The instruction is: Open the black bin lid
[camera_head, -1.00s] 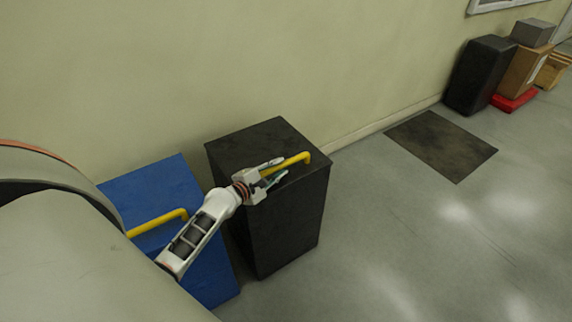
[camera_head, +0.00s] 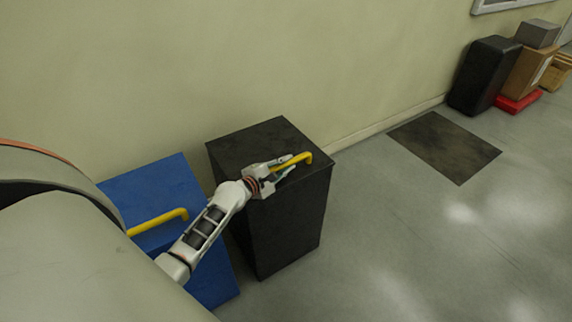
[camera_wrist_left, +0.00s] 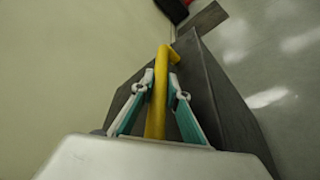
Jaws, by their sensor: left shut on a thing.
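The black bin (camera_head: 285,222) stands against the wall with its lid (camera_head: 250,143) down. A yellow bar handle (camera_head: 303,158) runs along the lid's front edge. My left gripper (camera_head: 287,165) is at the handle, with a finger on each side of it. In the left wrist view the handle (camera_wrist_left: 161,85) runs between the two fingers of the left gripper (camera_wrist_left: 159,88), which is shut on it. The black lid (camera_wrist_left: 190,62) shows beneath. The handle's near end is hidden by the gripper body. My right gripper is not in view.
A blue bin (camera_head: 160,190) with its own yellow handle (camera_head: 160,221) stands just left of the black bin. A dark mat (camera_head: 445,147) lies on the floor to the right. A black case (camera_head: 484,75) and boxes (camera_head: 530,70) stand farther along the wall. The floor in front is clear.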

